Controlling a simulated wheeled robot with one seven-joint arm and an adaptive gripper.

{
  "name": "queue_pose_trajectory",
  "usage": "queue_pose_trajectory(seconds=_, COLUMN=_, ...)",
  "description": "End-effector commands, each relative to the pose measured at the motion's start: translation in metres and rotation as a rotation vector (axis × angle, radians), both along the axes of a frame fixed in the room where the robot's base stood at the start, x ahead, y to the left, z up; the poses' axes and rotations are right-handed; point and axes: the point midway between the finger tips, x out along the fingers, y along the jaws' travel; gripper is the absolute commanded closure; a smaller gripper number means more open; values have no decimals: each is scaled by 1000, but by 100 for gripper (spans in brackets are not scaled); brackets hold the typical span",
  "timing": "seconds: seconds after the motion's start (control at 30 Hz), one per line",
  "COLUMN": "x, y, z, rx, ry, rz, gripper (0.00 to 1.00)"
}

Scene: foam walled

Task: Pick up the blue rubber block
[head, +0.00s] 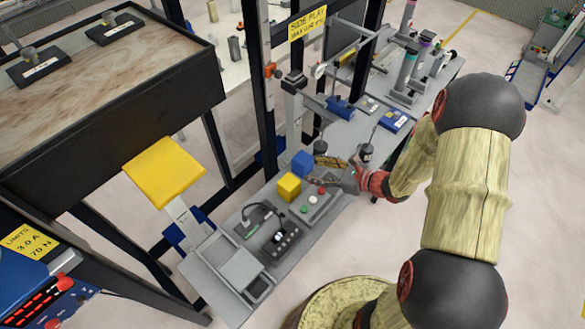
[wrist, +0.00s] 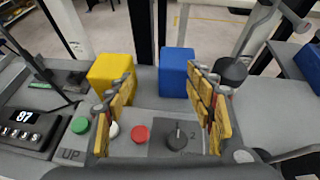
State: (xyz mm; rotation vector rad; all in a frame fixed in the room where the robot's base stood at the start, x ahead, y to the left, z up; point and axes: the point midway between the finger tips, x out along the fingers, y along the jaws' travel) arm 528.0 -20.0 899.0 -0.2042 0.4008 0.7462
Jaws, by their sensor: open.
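The blue rubber block (head: 302,162) stands on the grey bench in the head view, just beyond my gripper (head: 313,170). In the wrist view the blue block (wrist: 174,72) is ahead of the fingertips, right of centre, with its lower right edge close to the right finger in the picture. My gripper (wrist: 158,85) is open, with its two yellow-padded fingers apart and nothing between them. I cannot tell the exact gap to the block.
A yellow block (wrist: 112,68) stands left of the blue one, partly behind the left finger. A panel with buttons and a black knob (wrist: 177,138) lies below the fingers. A dark post (head: 262,85) rises behind the blocks. A dark round-topped object (wrist: 231,72) stands right.

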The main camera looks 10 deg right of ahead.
Motion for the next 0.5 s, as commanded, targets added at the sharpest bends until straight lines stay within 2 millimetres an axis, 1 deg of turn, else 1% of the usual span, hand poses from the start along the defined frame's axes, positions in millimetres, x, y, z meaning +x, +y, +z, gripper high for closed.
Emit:
queue_pose_trajectory(seconds=0.03, x=8, y=-6, z=4, rx=10, ry=-8, rz=-31, gripper=45)
queue_pose_trajectory(seconds=0.1, x=15, y=-11, z=8, rx=25, ry=-13, rz=-67, gripper=45)
queue_pose_trajectory(seconds=0.2, x=21, y=-15, z=11, rx=46, ry=-14, rz=-100, gripper=45)
queue_pose_trajectory(seconds=0.27, x=24, y=-13, z=11, rx=57, ry=-11, rz=-104, gripper=45)
queue_pose_trajectory(seconds=0.5, x=40, y=1, z=1, rx=58, ry=-8, rz=-102, gripper=45)
